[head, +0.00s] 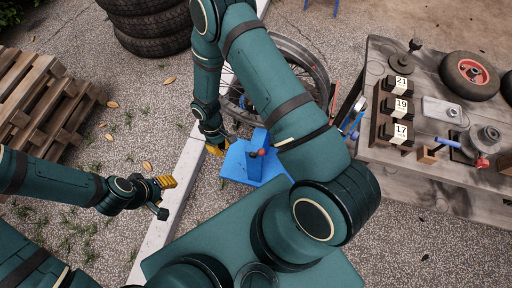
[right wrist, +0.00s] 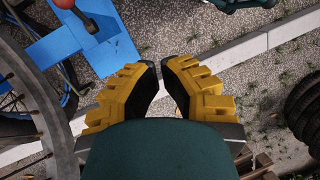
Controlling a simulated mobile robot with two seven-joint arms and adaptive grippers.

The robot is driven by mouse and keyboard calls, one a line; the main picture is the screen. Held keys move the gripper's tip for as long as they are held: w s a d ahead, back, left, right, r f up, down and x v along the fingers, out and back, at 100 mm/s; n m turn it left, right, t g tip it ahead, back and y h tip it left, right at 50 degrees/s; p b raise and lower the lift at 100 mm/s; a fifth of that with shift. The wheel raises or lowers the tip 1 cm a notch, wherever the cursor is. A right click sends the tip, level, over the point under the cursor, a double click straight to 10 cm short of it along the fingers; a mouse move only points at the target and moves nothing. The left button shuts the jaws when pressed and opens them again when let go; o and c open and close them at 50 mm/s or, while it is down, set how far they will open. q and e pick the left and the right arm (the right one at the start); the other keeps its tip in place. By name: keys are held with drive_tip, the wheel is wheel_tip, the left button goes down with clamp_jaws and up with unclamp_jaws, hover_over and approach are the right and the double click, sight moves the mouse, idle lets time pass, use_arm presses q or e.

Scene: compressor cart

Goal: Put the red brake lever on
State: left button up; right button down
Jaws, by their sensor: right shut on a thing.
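The red-knobbed lever (head: 262,152) stands on a blue cart base (head: 236,163) near the middle of the head view. In the right wrist view its red knob (right wrist: 63,3) is at the top left, with a dark arm running down to the blue plate (right wrist: 112,52). My right gripper (head: 215,149) is just left of the blue base, apart from the lever. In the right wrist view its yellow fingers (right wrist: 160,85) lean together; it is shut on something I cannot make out. My left gripper (head: 166,182) is at the left, away from the cart; its opening is unclear.
A spoked wheel (head: 300,62) stands behind the blue base. A grey workbench (head: 365,153) at the right carries numbered blocks (head: 398,107) and a red-hubbed wheel (head: 468,72). A pale kerb (head: 180,190) runs past the left gripper. Tyres (head: 150,25) and pallets (head: 40,105) stand left.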

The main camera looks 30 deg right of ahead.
sight(260, 150)
drive_tip(key=w+d+n+h+b, duration=0.2)
drive_tip(key=d+n+h, duration=0.2)
drive_tip(key=d+n, duration=0.15)
use_arm(q)
drive_tip(key=shift+s+b+x, duration=0.2)
drive_tip(key=shift+b+x, duration=0.25)
drive_tip(key=shift+x, duration=0.65)
drive_tip(key=shift+s+b+x, duration=0.2)
drive_tip(key=shift+b+x, duration=0.25)
drive_tip(key=shift+x, duration=0.7)
use_arm(e)
drive_tip(key=s+d+f, duration=0.4)
drive_tip(key=d+f, duration=0.3)
drive_tip(key=f, duration=0.4)
drive_tip(key=shift+t+h, duration=0.3)
drive_tip(key=shift+h, duration=0.1)
use_arm(q)
drive_tip(key=shift+a+f, duration=0.1)
drive_tip(key=shift+a, duration=0.05)
use_arm(e)
drive_tip(key=shift+s+d+f+b, duration=0.5)
drive_tip(key=shift+s+d+b, duration=0.1)
drive_tip(key=shift+d+b, duration=0.1)
drive_tip(key=shift+s+d, duration=0.1)
drive_tip(key=shift+s, duration=0.05)
use_arm(q)
drive_tip(key=shift+s+f, duration=0.15)
drive_tip(key=shift+f, duration=0.45)
use_arm(e)
drive_tip(key=shift+r, duration=0.1)
